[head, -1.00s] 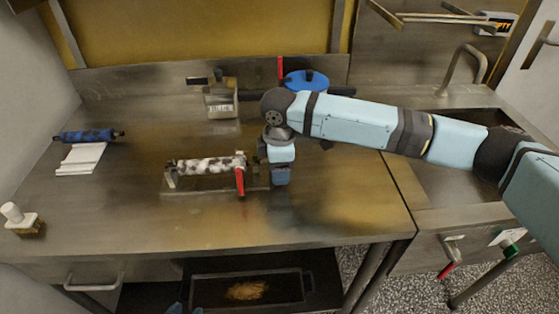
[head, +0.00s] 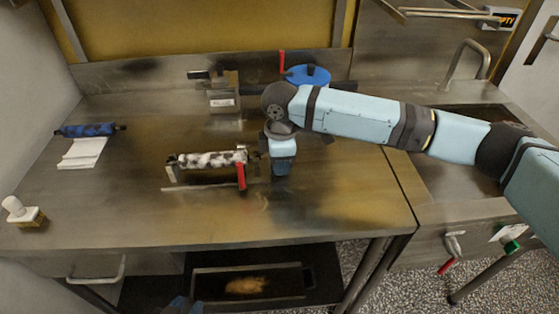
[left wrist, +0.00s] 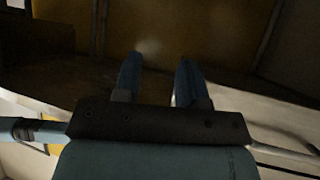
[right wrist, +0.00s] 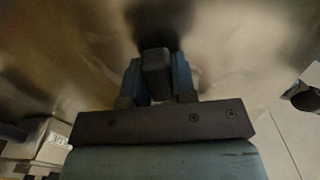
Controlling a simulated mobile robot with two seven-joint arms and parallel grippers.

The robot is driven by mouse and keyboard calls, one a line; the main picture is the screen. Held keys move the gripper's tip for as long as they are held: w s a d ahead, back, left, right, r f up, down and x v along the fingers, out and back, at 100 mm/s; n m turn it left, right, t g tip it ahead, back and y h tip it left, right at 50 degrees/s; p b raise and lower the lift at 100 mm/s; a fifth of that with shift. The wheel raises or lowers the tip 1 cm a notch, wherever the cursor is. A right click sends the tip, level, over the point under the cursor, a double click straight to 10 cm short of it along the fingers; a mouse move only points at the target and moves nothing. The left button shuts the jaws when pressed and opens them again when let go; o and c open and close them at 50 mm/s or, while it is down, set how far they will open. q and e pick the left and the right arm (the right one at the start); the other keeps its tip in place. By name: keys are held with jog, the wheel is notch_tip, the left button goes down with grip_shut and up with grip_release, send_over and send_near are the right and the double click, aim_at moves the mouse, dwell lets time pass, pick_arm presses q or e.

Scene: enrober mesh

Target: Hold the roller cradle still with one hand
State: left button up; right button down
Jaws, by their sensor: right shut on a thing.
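The roller cradle (head: 172,177) stands on the steel table in the head view, holding a mottled black-and-white roller (head: 212,159). A red handle (head: 241,177) hangs at its right end. My right gripper (head: 279,177) points down at the cradle's right end. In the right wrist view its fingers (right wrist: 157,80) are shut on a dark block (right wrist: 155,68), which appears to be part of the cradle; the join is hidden. My left gripper (head: 181,304) is low at the head view's bottom edge, away from the cradle. In the left wrist view its fingers (left wrist: 158,82) are apart and empty.
A blue roller (head: 88,131) lies with a white sheet (head: 83,153) at left. A white-knobbed block (head: 22,213) is at front left. A metal box (head: 223,97) and a blue disc (head: 308,75) stand behind the cradle. A sink is at right. The table's front is clear.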

aim_at(239, 173)
pick_arm(q)
jog(key=w+d+r+m+t+h, duration=0.4)
jog(key=d+r+m, duration=0.4)
jog(key=m, duration=0.7)
jog(key=s+d+r+m+g+h, duration=0.1)
jog(key=s+d+m+g+h, duration=0.2)
jog(key=m, duration=0.6)
jog(key=s+d+r+m+g+h, duration=0.15)
jog(key=m+h, duration=0.25)
jog(key=m, duration=0.6)
jog(key=w+r+t+y, duration=0.2)
jog(key=r+y, duration=0.1)
jog(key=r, duration=0.1)
jog(key=w+r+t+y, duration=0.2)
jog(key=w+r+y, duration=0.1)
jog(key=r+y, duration=0.1)
jog(key=w+r+m+t+y, duration=0.1)
jog(key=w+r+t+y, duration=0.2)
jog(key=r+y, duration=0.1)
jog(key=shift+w+a+r, duration=0.1)
jog(key=shift+a+r, duration=0.15)
jog(key=x, duration=1.2)
jog(key=shift+a, duration=0.1)
jog(key=shift+c, duration=0.2)
